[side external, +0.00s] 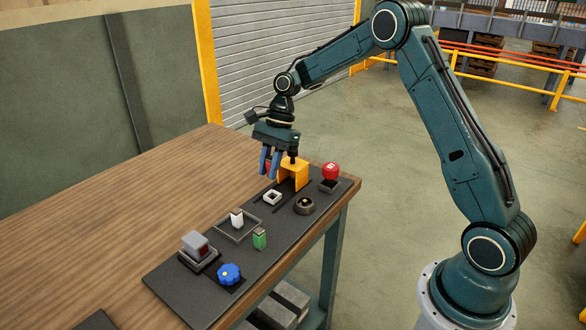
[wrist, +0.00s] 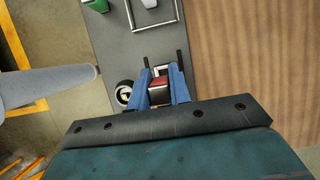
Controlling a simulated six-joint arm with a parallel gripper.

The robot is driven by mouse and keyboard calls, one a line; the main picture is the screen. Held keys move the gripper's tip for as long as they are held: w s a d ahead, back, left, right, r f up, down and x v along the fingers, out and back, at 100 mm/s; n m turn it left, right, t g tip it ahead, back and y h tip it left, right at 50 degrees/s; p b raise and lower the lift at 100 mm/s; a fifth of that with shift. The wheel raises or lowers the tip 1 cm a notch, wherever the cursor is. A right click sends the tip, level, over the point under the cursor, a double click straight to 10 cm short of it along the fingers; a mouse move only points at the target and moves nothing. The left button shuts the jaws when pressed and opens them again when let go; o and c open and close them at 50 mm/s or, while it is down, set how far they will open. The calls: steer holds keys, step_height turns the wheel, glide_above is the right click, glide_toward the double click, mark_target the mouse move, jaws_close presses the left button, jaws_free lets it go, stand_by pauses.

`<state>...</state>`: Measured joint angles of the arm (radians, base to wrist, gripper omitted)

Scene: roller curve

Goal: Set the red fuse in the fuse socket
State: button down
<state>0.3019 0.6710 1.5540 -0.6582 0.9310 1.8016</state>
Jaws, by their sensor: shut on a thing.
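My gripper (side external: 270,175) points down over the back part of the dark panel, with its blue fingers shut on the red fuse (wrist: 159,84). In the side view only a little red (side external: 268,166) shows at the fingers. The fuse appears to be held above the panel. The fuse socket seems to be the small white square ring (side external: 272,197) between two dark rails, in front of the gripper in the side view. In the wrist view a white edge of it (wrist: 160,70) shows just beyond the fingertips. The fuse looks apart from the socket.
A yellow cover (side external: 295,175) with a dark knob stands close right of the fingers.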

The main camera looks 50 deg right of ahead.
steer(key=shift+f, duration=3.3)
